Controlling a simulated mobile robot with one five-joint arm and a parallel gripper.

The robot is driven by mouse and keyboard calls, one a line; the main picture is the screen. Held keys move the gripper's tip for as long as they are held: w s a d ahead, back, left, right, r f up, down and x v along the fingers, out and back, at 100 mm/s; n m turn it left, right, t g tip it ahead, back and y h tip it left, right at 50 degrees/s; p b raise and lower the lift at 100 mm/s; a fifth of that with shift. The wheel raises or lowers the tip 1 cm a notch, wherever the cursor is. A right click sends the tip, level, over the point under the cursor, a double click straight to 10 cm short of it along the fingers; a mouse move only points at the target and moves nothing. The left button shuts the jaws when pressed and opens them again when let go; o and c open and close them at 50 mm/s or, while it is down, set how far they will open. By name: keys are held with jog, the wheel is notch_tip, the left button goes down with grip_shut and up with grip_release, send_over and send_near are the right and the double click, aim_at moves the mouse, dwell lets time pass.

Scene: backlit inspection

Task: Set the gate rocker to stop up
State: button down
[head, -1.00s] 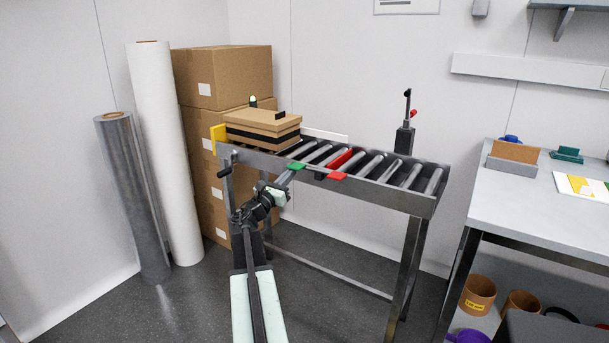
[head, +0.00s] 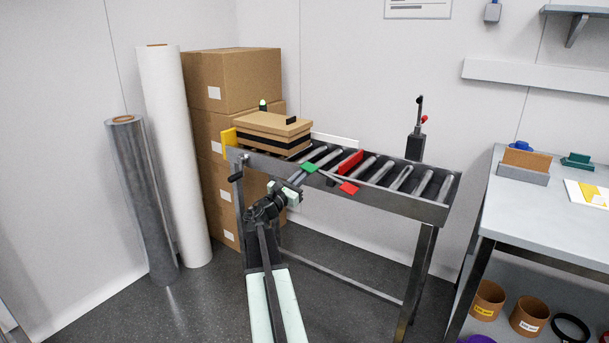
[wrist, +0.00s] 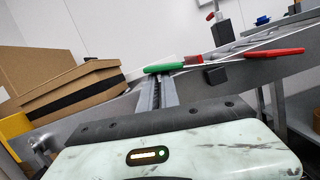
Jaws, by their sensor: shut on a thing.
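The gate rocker is a bar on the conveyor's near rail with a green paddle (head: 310,168) at its left end and a red paddle (head: 348,188) at its right end. The red end sits lower than the green end. A red stop plate (head: 350,162) stands up between the rollers behind it. My gripper (head: 299,178) is shut on the rocker's green end. In the wrist view my fingers (wrist: 163,80) meet just under the green paddle (wrist: 165,67); the exact contact is partly hidden. The red paddle (wrist: 275,53) extends to the right, free.
A cardboard carton (head: 270,127) with a dark band lies on the conveyor's left end, beside a yellow plate (head: 229,137). A post with a red-knobbed lever (head: 416,145) stands behind the rollers. A workbench (head: 530,215) is at right. Rollers right of the stop are clear.

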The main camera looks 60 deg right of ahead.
jog(key=shift+w+r, duration=0.1)
jog(key=f+b, duration=0.2)
jog(key=w+f+b, duration=0.1)
jog(key=f+b, duration=0.2)
jog(key=shift+f+b, duration=0.3)
jog(key=a, duration=0.9)
jog(key=shift+w+a+f+b, duration=0.25)
jog(key=shift+a+f+b, duration=0.1)
jog(key=shift+f+b, duration=0.1)
